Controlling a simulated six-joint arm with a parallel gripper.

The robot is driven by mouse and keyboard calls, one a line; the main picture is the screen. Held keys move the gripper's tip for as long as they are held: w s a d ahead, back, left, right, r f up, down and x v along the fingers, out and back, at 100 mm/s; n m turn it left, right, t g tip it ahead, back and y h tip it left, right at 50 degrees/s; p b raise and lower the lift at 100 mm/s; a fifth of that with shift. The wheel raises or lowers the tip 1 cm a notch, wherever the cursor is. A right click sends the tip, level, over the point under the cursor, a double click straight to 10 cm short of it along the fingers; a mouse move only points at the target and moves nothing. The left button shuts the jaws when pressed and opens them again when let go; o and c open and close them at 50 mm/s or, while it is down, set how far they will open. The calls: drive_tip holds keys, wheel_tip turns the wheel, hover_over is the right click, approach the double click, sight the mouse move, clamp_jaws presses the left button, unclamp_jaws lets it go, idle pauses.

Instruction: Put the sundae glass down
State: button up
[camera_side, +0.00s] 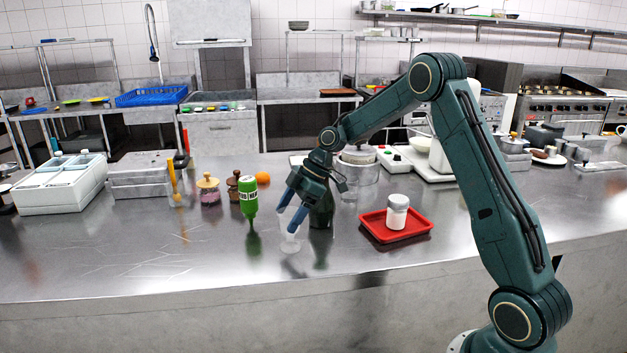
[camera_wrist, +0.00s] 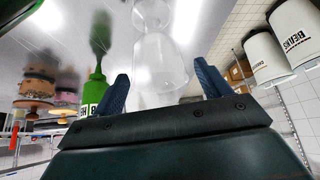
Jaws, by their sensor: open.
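The sundae glass (camera_side: 290,244) is clear and faint in the side view. It appears to stand upright on the steel counter, just below my fingertips. In the wrist view the see-through glass (camera_wrist: 160,62) lies between and beyond my two blue fingers. My gripper (camera_side: 289,217) points down at the glass, its fingers apart. In the wrist view my gripper (camera_wrist: 161,84) is open, with a finger on each side of the glass. Whether either finger touches the glass cannot be told.
A green squeeze bottle (camera_side: 249,197) stands left of the glass, and a dark bottle (camera_side: 322,212) close behind my gripper. A red tray (camera_side: 378,236) bearing a white jar (camera_side: 397,212) is to the right. The counter front (camera_side: 200,265) is clear.

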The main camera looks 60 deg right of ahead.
drive_tip(key=v, duration=1)
drive_tip(key=shift+a+r, duration=0.1)
idle(0.3)
drive_tip(key=s+a+r+m+h, duration=0.3)
drive_tip(key=s+a+r+m, duration=0.2)
drive_tip(key=s+a+r, duration=0.5)
drive_tip(key=s+a+f+m+t+h, duration=0.1)
drive_tip(key=s+a+f+m, duration=0.1)
drive_tip(key=s, duration=0.8)
drive_tip(key=s+a+f+m+t+h, duration=0.1)
drive_tip(key=s+m, duration=0.3)
drive_tip(key=s, duration=0.6)
drive_tip(key=shift+a+f+h, duration=0.3)
drive_tip(key=shift+a+f, duration=0.05)
drive_tip(key=shift+f, duration=0.45)
